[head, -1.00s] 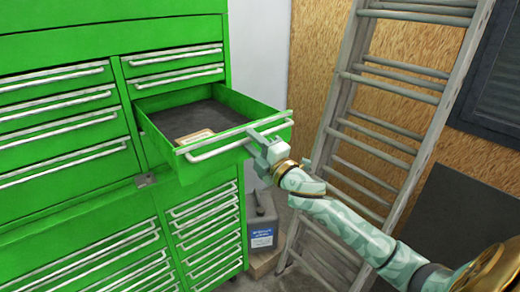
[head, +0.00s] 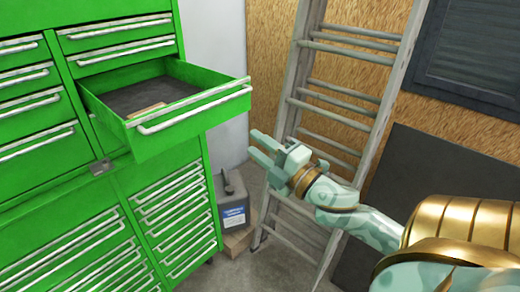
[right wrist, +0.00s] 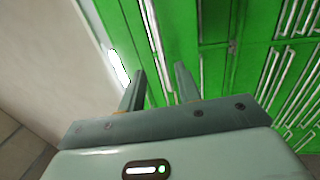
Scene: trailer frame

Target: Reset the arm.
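My right gripper (head: 262,150) is in the head view, to the right of and below the front of a pulled-out green drawer (head: 198,110). It is apart from the drawer's silver handle (head: 195,105). In the right wrist view its two fingers (right wrist: 160,88) stand apart with nothing between them, and the green cabinet shows beyond. The drawer holds a small tan item (head: 146,109), partly hidden by the drawer front. My left gripper is not in view.
The green tool cabinet (head: 130,187) fills the left. A grey jug (head: 232,200) stands on a box (head: 238,242) beside it. A ladder (head: 292,90) leans behind my right arm, with a dark panel (head: 420,175) at the right. Some floor is clear below the gripper.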

